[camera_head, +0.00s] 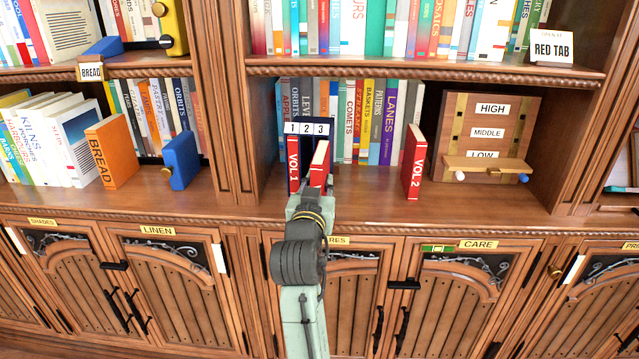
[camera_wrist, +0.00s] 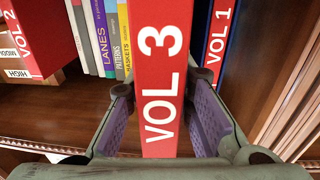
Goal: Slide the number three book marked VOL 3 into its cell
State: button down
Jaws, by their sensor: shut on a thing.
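The red VOL 3 book (camera_head: 320,160) is upright between the fingers of my gripper (camera_head: 314,190). Its spine fills the middle of the wrist view (camera_wrist: 158,75), with a finger on each side. It stands in front of the blue holder (camera_head: 326,127) labelled 1, 2, 3, roughly below the 3. Whether its far end is inside the cell is hidden. The red VOL 1 book (camera_head: 293,165) stands at the holder's left, under the 1. In the wrist view VOL 1 (camera_wrist: 216,45) appears on the right. The red VOL 2 book (camera_head: 413,165) stands apart on the shelf, to the right.
A row of books (camera_head: 375,120) lines the back of the shelf. A wooden panel marked HIGH, MIDDLE, LOW (camera_head: 488,120) stands at the right. A wooden upright (camera_head: 228,100) is left of the holder. Bare shelf (camera_head: 365,190) lies between the holder and VOL 2.

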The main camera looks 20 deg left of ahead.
jog(key=shift+w+a, duration=0.25)
jog(key=shift+w, duration=0.7)
jog(key=shift+s+d, duration=0.1)
jog(key=shift+s, duration=0.3)
jog(key=shift+d+n+y+p, duration=0.2)
jog(key=shift+n+y+p, duration=0.3)
jog(key=shift+y+p, duration=0.25)
dwell(1.6)
jog(key=shift+w+a, duration=0.1)
jog(key=shift+w, duration=0.3)
jog(key=shift+s, duration=0.35)
jog(key=shift+r+p, duration=0.15)
jog(key=shift+p, duration=0.25)
dwell(1.4)
jog(key=shift+x, duration=1.85)
